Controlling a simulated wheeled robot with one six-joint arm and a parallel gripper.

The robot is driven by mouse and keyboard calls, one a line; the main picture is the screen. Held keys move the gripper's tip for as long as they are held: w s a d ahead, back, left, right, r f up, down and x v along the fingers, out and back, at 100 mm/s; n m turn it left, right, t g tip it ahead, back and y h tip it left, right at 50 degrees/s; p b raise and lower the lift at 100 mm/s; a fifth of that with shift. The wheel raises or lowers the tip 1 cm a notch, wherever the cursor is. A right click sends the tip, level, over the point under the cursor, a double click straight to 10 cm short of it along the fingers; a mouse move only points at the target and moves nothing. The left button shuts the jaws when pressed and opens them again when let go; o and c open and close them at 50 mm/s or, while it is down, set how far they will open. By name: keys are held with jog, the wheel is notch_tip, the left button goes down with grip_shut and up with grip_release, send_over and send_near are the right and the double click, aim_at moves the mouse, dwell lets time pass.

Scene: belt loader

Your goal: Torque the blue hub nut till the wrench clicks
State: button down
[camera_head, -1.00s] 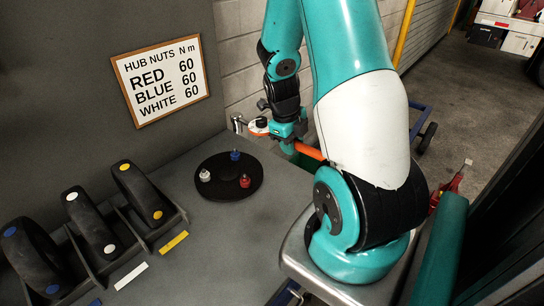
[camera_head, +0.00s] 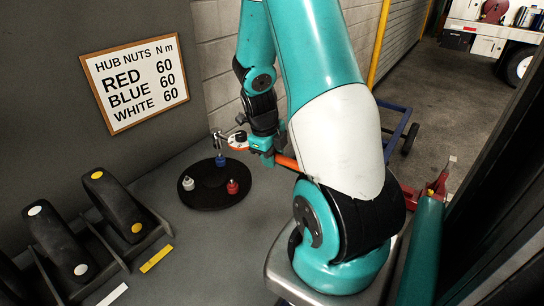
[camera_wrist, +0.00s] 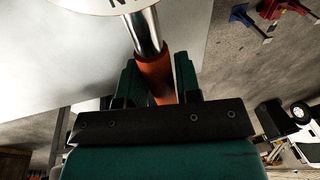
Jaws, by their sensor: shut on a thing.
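My gripper (camera_head: 262,147) is shut on the orange handle of the torque wrench. In the wrist view, my gripper (camera_wrist: 158,90) clasps that orange wrench handle (camera_wrist: 154,73), with the steel shaft and part of a white dial beyond it. In the head view, the wrench's steel socket end (camera_head: 217,140) is at the blue hub nut (camera_head: 221,160), just above it or on it; I cannot tell if it is seated. The black round hub (camera_head: 208,197) also carries a white nut (camera_head: 188,184) and a red nut (camera_head: 232,187). The wrist view does not show the nuts.
A sign (camera_head: 135,82) on the grey panel lists red, blue and white at 60 N m. Black holders with yellow (camera_head: 115,205) and white (camera_head: 58,240) marks stand at the left. A block wall is behind the wrench.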

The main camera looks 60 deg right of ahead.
jog(key=w+d+f+n+t, duration=0.1)
jog(key=w+d+n, duration=0.1)
jog(key=d+n, duration=0.2)
jog(key=w+d+f+n+b, duration=0.1)
jog(key=w+d+n, duration=0.2)
jog(key=d, duration=0.7)
jog(key=shift+w+f+n+t, duration=0.15)
jog(key=shift+f+n+t, duration=0.2)
jog(key=shift+n, duration=0.45)
jog(key=shift+d+r, duration=0.1)
jog(key=shift+f+b, duration=0.85)
jog(key=shift+f, duration=0.3)
dwell(0.7)
jog(key=shift+s+a+m, duration=0.5)
jog(key=shift+s+a, duration=0.15)
jog(key=shift+a, duration=0.1)
jog(key=shift+s+a+m, duration=0.5)
jog(key=shift+s+a, duration=0.05)
jog(key=shift+a, duration=0.25)
